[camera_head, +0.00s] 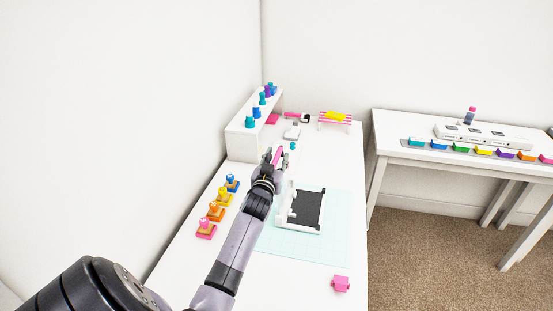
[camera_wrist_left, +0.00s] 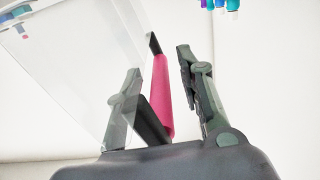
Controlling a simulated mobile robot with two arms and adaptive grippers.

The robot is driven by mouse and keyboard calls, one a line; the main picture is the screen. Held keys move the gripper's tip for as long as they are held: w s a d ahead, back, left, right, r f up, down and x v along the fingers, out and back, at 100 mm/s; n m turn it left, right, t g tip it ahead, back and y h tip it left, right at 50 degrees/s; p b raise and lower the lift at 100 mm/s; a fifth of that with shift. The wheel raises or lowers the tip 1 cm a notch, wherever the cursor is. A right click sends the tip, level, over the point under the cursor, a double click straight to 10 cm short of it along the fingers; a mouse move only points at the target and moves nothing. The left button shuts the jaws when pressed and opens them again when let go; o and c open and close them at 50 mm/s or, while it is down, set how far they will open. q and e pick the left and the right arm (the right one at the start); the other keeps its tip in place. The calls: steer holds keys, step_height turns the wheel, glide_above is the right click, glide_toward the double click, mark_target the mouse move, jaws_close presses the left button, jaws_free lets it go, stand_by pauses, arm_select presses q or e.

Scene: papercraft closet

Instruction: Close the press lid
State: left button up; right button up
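The press (camera_head: 284,221) is white with a dark bed (camera_head: 308,207), and it stands on a pale mint mat (camera_head: 340,235). Its lid appears raised; in the left wrist view it shows as a clear, see-through panel (camera_wrist_left: 90,60) with a pink bar handle (camera_wrist_left: 161,95). My left gripper (camera_head: 276,153) is at the handle, behind the press bed. In the left wrist view its fingers (camera_wrist_left: 160,68) are apart, with the handle between them and a gap to the right finger. The left finger is seen through the clear panel. My right gripper is out of view.
Several coloured stamps (camera_head: 216,212) line the table's left side. A white shelf (camera_head: 240,143) with small bottles stands at the back left. A pink block (camera_head: 340,284) lies near the front right. A second white table (camera_head: 400,153) stands to the right.

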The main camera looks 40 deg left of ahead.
arm_select(q)
steer(key=shift+c, duration=0.4)
jaws_close()
stand_by(0.5)
